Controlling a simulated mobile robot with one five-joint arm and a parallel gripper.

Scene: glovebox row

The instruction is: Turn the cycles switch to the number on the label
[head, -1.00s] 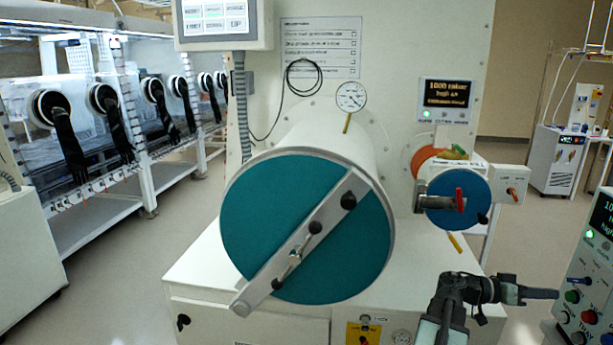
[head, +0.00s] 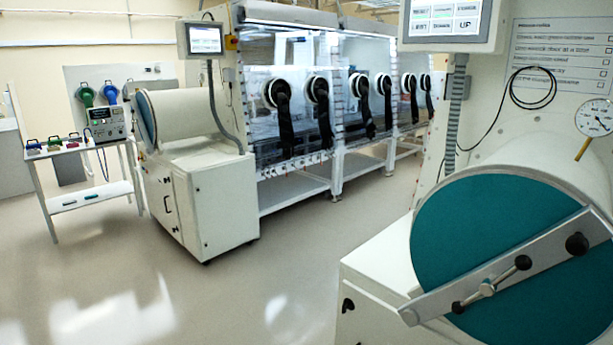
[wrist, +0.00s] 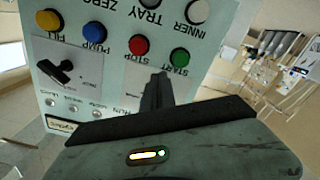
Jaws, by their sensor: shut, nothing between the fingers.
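In the wrist view, a pale control panel (wrist: 110,70) appears upside down. A black rotary switch knob (wrist: 58,71) sits on a plate at its left; its setting is not readable. A small framed tag (wrist: 62,125) is at the panel's lower left, its writing too small to read surely. Yellow (wrist: 49,19), blue (wrist: 93,28), red (wrist: 140,45) and green (wrist: 180,57) buttons run across the panel. My gripper (wrist: 157,80) is shut and empty, in front of the panel, right of the knob, hiding part of the panel. The head view shows neither panel nor gripper.
In the head view, a large teal-doored chamber (head: 480,235) with a metal bar stands at the right. Gloveboxes (head: 300,110) line the back. A cart (head: 85,165) with a control box (head: 106,123) stands at the left. The floor (head: 290,260) between is clear.

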